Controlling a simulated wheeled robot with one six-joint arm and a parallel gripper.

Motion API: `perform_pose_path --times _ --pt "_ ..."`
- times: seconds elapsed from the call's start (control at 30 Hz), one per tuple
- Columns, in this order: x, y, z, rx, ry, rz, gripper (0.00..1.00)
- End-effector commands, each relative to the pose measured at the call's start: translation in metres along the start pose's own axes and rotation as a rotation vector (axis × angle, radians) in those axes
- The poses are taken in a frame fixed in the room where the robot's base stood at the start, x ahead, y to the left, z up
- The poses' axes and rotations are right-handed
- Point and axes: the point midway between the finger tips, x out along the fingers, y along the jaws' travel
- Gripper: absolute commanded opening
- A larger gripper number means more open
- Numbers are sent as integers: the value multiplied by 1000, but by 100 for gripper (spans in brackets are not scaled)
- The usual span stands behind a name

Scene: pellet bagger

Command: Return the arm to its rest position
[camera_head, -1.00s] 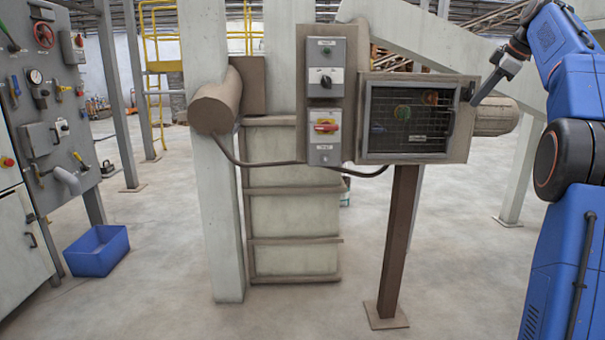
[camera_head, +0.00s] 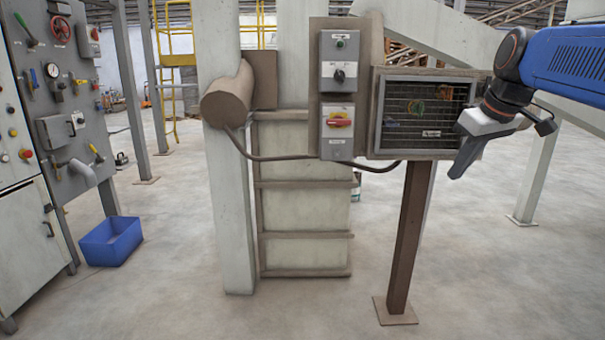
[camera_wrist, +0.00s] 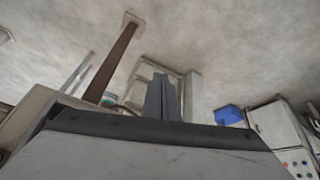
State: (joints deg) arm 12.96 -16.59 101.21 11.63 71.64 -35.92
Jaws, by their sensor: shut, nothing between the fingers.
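My blue arm (camera_head: 565,58) reaches in from the right edge of the head view. My gripper (camera_head: 462,168) hangs in front of the lower right corner of the mesh-fronted box (camera_head: 420,105), pointing down and to the left. Its fingers are together with nothing between them. In the wrist view the closed fingers (camera_wrist: 162,98) stand up in the middle of the picture against the floor and the machine. The gripper hides part of the box's right side. I cannot tell whether it touches the box.
A brown post (camera_head: 407,240) carries the mesh box. A switch panel (camera_head: 339,95) with a red-and-yellow knob is left of it. A blue bin (camera_head: 110,241) lies on the floor beside a grey panel (camera_head: 72,95) with gauges and valves. The floor at front and right is clear.

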Motion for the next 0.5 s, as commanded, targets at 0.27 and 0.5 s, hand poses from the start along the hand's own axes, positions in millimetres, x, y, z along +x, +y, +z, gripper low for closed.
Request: perform_pose_path --times 0.27,0.5 --pt "40 -71 103 138 -32 30 0" --pt "85 -120 198 250 -47 60 0"
